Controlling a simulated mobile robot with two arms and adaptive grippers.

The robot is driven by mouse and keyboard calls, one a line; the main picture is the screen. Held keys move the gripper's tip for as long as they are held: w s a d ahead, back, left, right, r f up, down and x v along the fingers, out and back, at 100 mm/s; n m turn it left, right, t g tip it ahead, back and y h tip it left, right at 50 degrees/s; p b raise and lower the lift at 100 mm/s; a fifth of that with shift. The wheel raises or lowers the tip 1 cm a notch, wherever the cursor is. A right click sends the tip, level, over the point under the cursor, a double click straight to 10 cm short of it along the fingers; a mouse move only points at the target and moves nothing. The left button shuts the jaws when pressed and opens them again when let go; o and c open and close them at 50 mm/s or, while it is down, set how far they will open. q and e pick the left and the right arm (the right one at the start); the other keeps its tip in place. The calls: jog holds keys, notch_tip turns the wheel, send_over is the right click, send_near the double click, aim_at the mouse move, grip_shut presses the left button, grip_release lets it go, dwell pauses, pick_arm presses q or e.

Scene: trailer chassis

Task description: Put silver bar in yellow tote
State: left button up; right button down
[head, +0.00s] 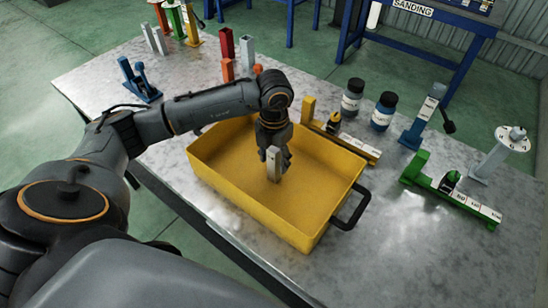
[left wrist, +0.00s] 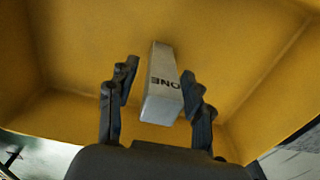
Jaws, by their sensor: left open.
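The yellow tote (head: 222,162) stands on the metal table, open at the top. My left gripper (head: 276,158) points down inside it. The silver bar (head: 273,167) is between its fingers, roughly upright, over the tote's floor. Whether the bar's lower end touches the tote's floor I cannot tell. My right gripper is not in view.
A black tote handle (head: 350,211) sticks out at the right. Close behind the tote is a yellow fixture (head: 340,130), with two dark jars (head: 352,97) beyond. A green fixture (head: 450,190) lies to the right. A blue clamp (head: 138,80) and several coloured bars stand at the back left.

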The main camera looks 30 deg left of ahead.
pick_arm(q)
jog(key=shift+r, duration=0.1)
jog(key=shift+r, duration=0.2)
notch_tip(320, 180, up, 11)
jog(key=b, duration=0.2)
jog(key=shift+f+b, duration=0.2)
jog(key=shift+b, duration=0.2)
jog(key=shift+r, duration=0.55)
